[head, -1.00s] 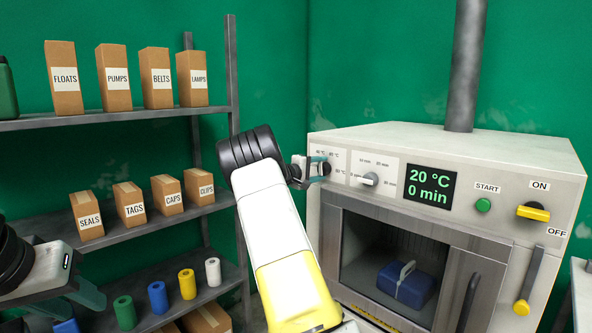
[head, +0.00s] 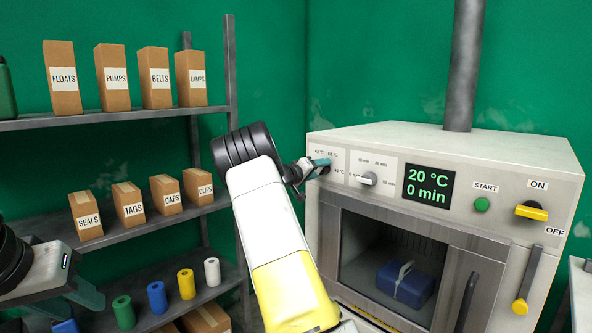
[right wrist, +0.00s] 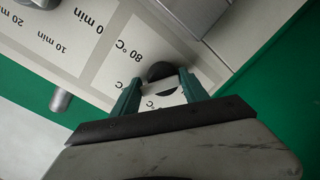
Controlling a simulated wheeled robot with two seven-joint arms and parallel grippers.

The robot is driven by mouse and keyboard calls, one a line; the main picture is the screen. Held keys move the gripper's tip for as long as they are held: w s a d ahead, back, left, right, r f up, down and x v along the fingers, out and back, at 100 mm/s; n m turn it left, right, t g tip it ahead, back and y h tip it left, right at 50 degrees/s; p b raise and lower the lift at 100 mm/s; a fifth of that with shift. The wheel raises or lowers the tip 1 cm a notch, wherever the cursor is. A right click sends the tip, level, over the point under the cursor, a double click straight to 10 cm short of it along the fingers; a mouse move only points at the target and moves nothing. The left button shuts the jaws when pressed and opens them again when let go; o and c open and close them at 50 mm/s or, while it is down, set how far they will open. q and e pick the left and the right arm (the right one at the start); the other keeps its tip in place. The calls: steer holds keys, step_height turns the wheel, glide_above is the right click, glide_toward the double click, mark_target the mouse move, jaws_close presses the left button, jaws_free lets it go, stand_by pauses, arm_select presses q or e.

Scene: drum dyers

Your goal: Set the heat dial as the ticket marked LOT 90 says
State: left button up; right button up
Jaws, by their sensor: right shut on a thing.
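The heat dial (right wrist: 163,72) is a dark round knob on the front panel of a cream oven (head: 470,150). My right gripper (right wrist: 160,88) is shut on it, one teal finger on each side. A light bar crosses the knob between the fingers. In the head view my right gripper (head: 320,167) covers most of the dial. Temperature marks stand around it, with 80 °C readable in the wrist view. The oven display (head: 430,186) reads 20 °C and 0 min. My left gripper (head: 85,295) is at the lower left, away from the oven. No LOT 90 ticket is visible.
The time dial (head: 369,179) is close to the right of the heat dial. A green START button (head: 482,204) and yellow ON/OFF switch (head: 532,212) are further right. A blue bundle (head: 405,284) is inside the oven. Shelves (head: 150,116) with labelled boxes stand left.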

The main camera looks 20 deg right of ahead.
steer(key=shift+w+a+f, duration=0.2)
steer(key=shift+a+f, duration=0.05)
steer(key=shift+f, duration=0.05)
steer(key=o, duration=1)
steer(key=shift+o, duration=0.7)
steer(key=shift+w+f, duration=0.1)
steer(key=shift+w, duration=0.05)
steer(key=shift+d+r, duration=0.15)
steer(key=shift+r, duration=0.1)
steer(key=v, duration=0.8)
steer(key=shift+d, duration=0.15)
